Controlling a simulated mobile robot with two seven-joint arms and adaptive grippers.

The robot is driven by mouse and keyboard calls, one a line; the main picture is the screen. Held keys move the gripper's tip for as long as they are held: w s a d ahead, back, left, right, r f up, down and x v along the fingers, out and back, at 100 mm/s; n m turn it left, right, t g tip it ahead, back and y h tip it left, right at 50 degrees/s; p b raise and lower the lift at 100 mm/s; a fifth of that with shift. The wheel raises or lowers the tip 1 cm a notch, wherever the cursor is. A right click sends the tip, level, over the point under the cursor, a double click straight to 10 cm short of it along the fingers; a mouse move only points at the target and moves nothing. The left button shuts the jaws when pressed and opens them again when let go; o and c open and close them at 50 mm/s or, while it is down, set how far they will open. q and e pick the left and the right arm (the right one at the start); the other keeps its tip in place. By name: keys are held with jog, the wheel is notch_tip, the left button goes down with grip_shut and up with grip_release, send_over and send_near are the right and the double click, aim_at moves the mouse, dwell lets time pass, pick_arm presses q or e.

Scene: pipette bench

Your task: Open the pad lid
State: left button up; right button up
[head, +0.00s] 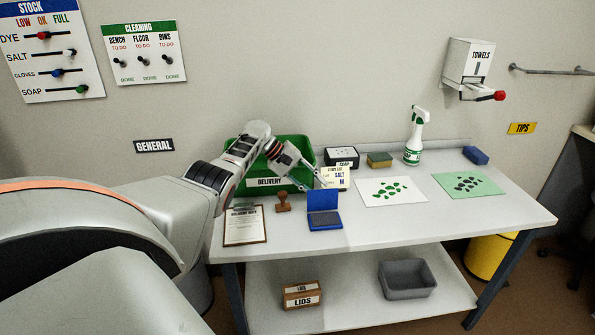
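The blue ink pad (325,220) sits on the white bench near its front edge. Its blue lid (323,200) stands raised at the back of the pad, and the darker pad face shows in front of it. My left gripper (313,183) is above and behind the lid, in front of the green delivery bin. Its fingers look spread apart with nothing between them. Whether a fingertip touches the lid is too small to tell. My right gripper is not in view.
A wooden stamp (283,202) and a clipboard (245,225) lie left of the pad. The green delivery bin (265,182) and a small white card (335,177) stand behind. A white sheet (390,204) with green spots lies to the right.

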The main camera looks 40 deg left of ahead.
pick_arm(q)
jog(key=v, duration=0.9)
jog(key=shift+f, duration=0.1)
